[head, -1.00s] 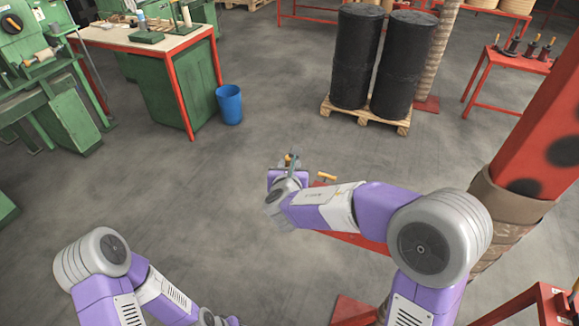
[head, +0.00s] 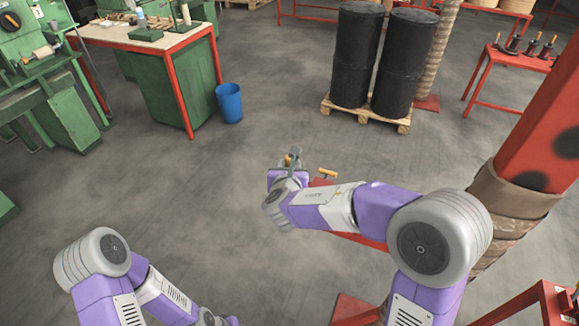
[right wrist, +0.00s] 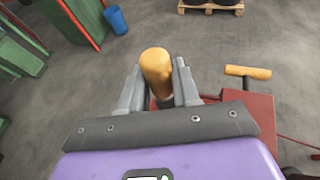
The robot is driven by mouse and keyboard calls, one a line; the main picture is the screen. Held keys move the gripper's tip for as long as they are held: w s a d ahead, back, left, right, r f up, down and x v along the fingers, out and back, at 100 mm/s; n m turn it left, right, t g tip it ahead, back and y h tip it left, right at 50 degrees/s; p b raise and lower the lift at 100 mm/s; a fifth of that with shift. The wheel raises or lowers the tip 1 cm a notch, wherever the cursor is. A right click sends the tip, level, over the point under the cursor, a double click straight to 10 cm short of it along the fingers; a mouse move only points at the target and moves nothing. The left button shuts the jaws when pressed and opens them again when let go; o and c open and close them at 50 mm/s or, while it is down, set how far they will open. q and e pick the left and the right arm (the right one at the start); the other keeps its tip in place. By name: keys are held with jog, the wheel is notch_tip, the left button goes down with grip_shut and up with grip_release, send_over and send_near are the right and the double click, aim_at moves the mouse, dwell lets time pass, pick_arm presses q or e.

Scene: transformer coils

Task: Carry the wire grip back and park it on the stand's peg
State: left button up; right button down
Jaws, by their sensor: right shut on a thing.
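My right gripper (head: 291,161) is shut on the wire grip, whose rounded orange handle (right wrist: 155,66) stands up between the two grey fingers in the right wrist view. The handle's lower part is hidden by the fingers and the wrist. A red stand (right wrist: 262,112) lies just right of the gripper, partly under my right arm in the head view (head: 372,242). An orange T-shaped handle (right wrist: 248,72) stands on it, apart from the gripper; it also shows in the head view (head: 327,174). I cannot make out the peg. My left arm is low at the left, its gripper out of view.
A blue bin (head: 229,103) stands beside a green bench (head: 165,85). Two black drums stand on a wooden pallet (head: 365,118). A red column (head: 540,130) is at the right. The floor left of the right gripper is clear.

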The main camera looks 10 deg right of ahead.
jog(key=shift+f+b, duration=0.55)
jog(key=shift+f, duration=0.25)
jog(key=c, duration=0.7)
grip_release()
jog(key=shift+c, duration=0.2)
jog(key=shift+s, duration=0.1)
jog(key=p+v, duration=0.2)
jog(key=v, duration=0.5)
jog(key=shift+s, duration=0.2)
jog(key=shift+a+r, duration=0.1)
